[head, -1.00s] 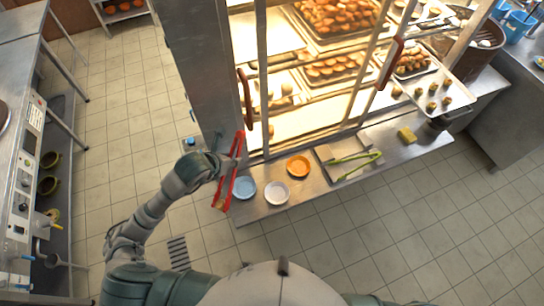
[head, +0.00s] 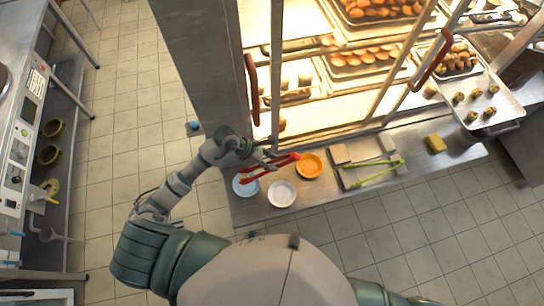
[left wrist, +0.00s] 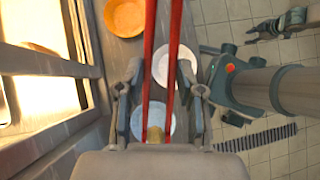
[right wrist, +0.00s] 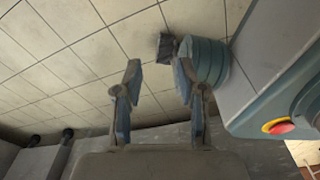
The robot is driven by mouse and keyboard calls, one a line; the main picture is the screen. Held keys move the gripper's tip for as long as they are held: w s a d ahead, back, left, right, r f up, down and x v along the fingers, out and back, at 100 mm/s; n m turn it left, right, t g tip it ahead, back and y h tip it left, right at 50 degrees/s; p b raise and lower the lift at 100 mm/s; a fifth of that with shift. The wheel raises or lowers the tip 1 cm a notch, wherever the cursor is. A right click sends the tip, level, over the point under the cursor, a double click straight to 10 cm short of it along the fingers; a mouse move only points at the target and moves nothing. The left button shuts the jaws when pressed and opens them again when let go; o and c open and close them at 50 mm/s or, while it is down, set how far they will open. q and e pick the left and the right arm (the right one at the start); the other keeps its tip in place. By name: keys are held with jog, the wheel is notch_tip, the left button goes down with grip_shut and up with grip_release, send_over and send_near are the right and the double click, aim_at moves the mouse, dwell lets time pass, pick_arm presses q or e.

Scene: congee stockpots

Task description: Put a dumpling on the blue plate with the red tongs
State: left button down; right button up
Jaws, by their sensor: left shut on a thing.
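My left gripper (head: 262,160) is shut on the red tongs (head: 282,161), holding them above the left end of the counter. In the left wrist view the tongs (left wrist: 149,60) run between the fingers. A small tan piece that looks like a dumpling (left wrist: 155,135) sits at their lower end, over the blue plate (left wrist: 138,118). I cannot tell whether it touches the plate. In the head view the blue plate (head: 245,187) is partly covered by the tongs. My right gripper (right wrist: 158,72) is open and empty, over the floor.
A white plate (head: 282,194) and an orange plate (head: 309,166) stand right of the blue plate. Green tongs (head: 372,175) lie on a tray (head: 350,179), with a yellow sponge (head: 436,144) farther right. The lit glass cabinet (head: 330,90) rises behind the counter.

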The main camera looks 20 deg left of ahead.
pick_arm(q)
notch_tip(320, 180, down, 7)
jog(key=b, duration=0.4)
jog(key=shift+w+a, duration=0.15)
jog(key=shift+w, duration=0.1)
pick_arm(e)
jog(key=w+a+r, duration=0.2)
jog(key=w+r, duration=0.3)
jog(key=w, duration=0.6)
jog(key=shift+a+t, duration=0.15)
jog(key=shift+t, duration=0.15)
pick_arm(q)
jog(key=shift+r, duration=0.15)
jog(key=c, duration=1.1)
grip_release()
jog(key=shift+c, duration=0.2)
notch_tip(320, 180, up, 10)
jog(key=p, duration=0.6)
jog(key=shift+p, duration=0.4)
pick_arm(e)
jog(key=s+d+f, duration=0.1)
jog(key=s+f, duration=0.1)
jog(key=s, duration=0.4)
jog(key=s+d+f, duration=0.1)
jog(key=s, duration=0.6)
jog(key=shift+s+d+f, duration=0.3)
jog(key=shift+d+f, duration=0.1)
